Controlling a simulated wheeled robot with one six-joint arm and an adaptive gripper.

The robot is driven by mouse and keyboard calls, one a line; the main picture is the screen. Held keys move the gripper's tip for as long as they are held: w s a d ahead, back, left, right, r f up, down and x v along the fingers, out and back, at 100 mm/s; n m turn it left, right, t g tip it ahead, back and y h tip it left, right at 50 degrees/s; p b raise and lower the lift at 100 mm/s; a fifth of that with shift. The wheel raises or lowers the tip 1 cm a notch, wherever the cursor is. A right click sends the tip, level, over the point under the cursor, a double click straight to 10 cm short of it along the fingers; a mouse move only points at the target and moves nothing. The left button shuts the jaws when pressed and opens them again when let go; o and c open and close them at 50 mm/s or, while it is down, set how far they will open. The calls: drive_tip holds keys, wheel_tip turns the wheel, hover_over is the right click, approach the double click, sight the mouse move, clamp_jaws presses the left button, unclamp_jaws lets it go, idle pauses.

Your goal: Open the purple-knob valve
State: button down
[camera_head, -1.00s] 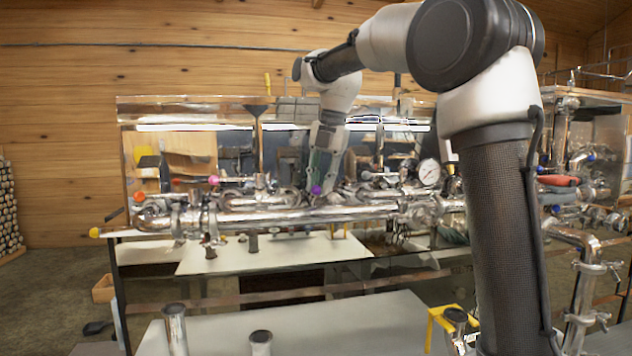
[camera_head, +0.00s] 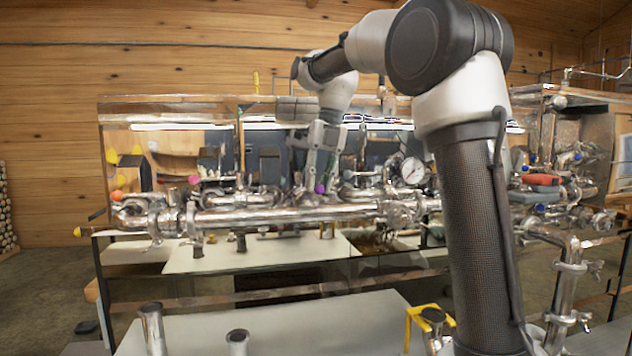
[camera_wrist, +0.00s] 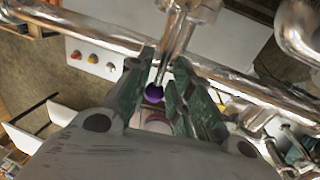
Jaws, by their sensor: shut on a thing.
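The purple knob (camera_wrist: 154,92) sits on a thin metal lever joined to the pipework in the wrist view. It also shows as a small purple ball on the pipes in the head view (camera_head: 320,189). My gripper (camera_wrist: 164,100) has its two green-lined fingers on either side of the knob and is shut on it. In the head view my gripper (camera_head: 319,184) reaches down to the pipes from above. The valve body is partly hidden by the fingers and pipes.
A long steel pipe (camera_head: 285,215) runs across the evaporator's front. A pressure gauge (camera_head: 412,170) stands to the right of the knob. A pink knob (camera_head: 194,180) and an orange knob (camera_head: 117,196) are to the left. Red-handled fittings (camera_head: 541,180) lie farther right.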

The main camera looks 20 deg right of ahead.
drive_tip(key=shift+r, duration=0.1)
idle(0.3)
drive_tip(key=c, duration=1.5)
unclamp_jaws()
drive_tip(key=shift+d, duration=0.1)
drive_tip(key=shift+c, duration=0.2)
wheel_tip(320, 180, up, 12)
drive_tip(key=d, duration=0.2)
drive_tip(key=shift+d, duration=0.15)
drive_tip(key=shift+s, duration=0.2)
